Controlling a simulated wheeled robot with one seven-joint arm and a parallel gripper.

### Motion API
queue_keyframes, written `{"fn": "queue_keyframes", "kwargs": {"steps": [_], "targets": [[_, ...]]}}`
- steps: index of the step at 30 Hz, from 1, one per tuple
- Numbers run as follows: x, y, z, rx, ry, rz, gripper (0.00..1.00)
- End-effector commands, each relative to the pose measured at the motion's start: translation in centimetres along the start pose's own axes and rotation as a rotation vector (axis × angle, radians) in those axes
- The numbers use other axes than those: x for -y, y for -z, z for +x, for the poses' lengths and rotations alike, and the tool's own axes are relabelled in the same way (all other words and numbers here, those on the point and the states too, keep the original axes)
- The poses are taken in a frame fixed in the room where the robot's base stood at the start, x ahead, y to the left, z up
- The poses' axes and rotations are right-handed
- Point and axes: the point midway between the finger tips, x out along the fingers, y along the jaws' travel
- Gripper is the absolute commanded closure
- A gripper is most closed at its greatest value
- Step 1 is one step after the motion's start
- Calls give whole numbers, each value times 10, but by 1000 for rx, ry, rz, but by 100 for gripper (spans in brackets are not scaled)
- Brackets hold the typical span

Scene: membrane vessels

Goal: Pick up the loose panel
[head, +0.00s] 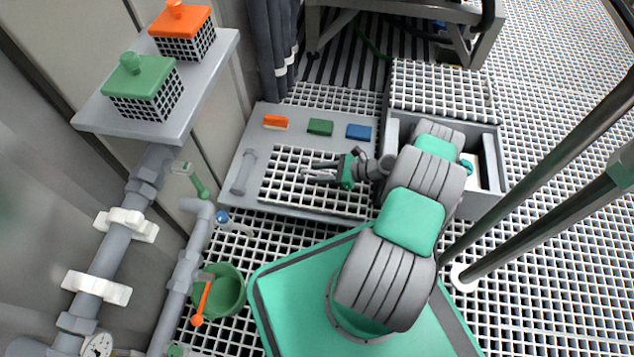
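A pale square grating panel (441,88) with visible edges lies at the upper right, just behind an open grey box (487,204); it looks like a separate piece, but I cannot tell for sure that it is the loose panel. My gripper (312,172) points left over the grid area (290,187) of a grey floor plate (250,160). Its two dark fingers look apart, with nothing visible between them. It is well to the left of the grating panel. My arm hides part of the box and of the plate's right side.
Orange (275,122), green (320,127) and blue (358,131) blocks lie along the plate's back. A shelf (185,120) with two caged blocks, pipes (110,260) and a green bucket (222,290) stand at left. Dark poles (550,165) cross the right. Open grating floor lies far right.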

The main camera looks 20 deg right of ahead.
Motion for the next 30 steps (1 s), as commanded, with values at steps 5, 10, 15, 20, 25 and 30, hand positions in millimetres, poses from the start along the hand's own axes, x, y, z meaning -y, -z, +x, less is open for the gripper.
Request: {"fn": "queue_keyframes", "kwargs": {"steps": [5, 10, 15, 20, 25, 30], "targets": [[0, 0, 4, -1, 1, -1, 62], [0, -1, 4, -1, 0, -1, 69], [0, 0, 4, -1, 0, -1, 83], [0, 0, 4, -1, 0, -1, 96], [0, 0, 4, -1, 0, -1, 100], [0, 0, 4, -1, 0, -1, 100]]}}
